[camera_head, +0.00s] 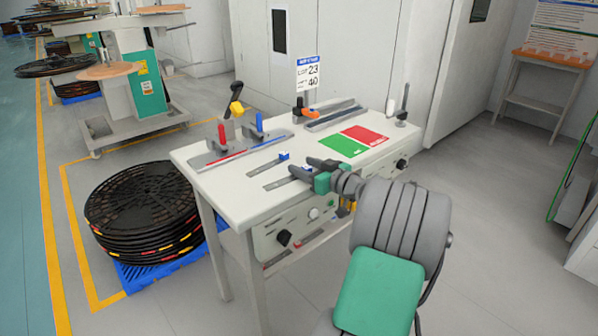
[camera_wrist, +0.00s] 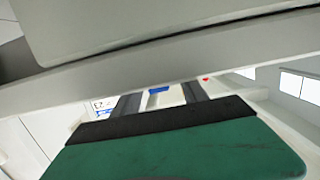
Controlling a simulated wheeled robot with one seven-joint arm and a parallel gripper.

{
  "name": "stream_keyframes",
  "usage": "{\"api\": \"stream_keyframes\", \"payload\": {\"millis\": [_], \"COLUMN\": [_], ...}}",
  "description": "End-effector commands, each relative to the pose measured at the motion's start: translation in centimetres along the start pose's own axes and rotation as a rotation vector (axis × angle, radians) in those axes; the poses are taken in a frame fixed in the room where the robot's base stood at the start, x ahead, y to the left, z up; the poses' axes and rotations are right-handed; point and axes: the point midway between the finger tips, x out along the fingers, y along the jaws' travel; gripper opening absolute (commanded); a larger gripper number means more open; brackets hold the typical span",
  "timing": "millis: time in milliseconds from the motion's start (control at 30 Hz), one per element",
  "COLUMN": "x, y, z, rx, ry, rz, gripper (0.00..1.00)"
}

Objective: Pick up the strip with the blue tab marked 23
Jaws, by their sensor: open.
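Two thin grey strips lie on the white table. The rear strip (camera_head: 266,168) has a blue tab (camera_head: 284,156) at its right end. The front strip (camera_head: 278,184) runs to the right toward my gripper (camera_head: 300,165), which covers its right end; a bit of blue shows there. No number is readable on either tab. My gripper is open, its fingers pointing left just over or beside the front strip's end. In the wrist view, a small blue patch (camera_wrist: 158,90) shows between the two dark fingers (camera_wrist: 160,98); I cannot tell whether they touch it.
A sign (camera_head: 308,75) reading 23 and 40 stands at the table's back. A green (camera_head: 342,146) and a red patch (camera_head: 366,135) lie right of the strips. A fixture with red and blue handles (camera_head: 240,140) stands at the left. Black reels (camera_head: 143,210) are stacked on the floor.

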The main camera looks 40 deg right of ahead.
Motion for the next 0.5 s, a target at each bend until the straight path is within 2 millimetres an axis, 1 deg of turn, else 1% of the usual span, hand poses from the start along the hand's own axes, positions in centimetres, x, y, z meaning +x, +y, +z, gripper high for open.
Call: {"api": "stream_keyframes", "payload": {"millis": [133,500], "x": [-0.07,-0.16], "y": [0.07,0.15], "z": [0.07,0.09], "rx": [0.0,0.0], "ry": [0.0,-0.001], "rz": [0.002,0.003], "gripper": [0.5,0.2]}}
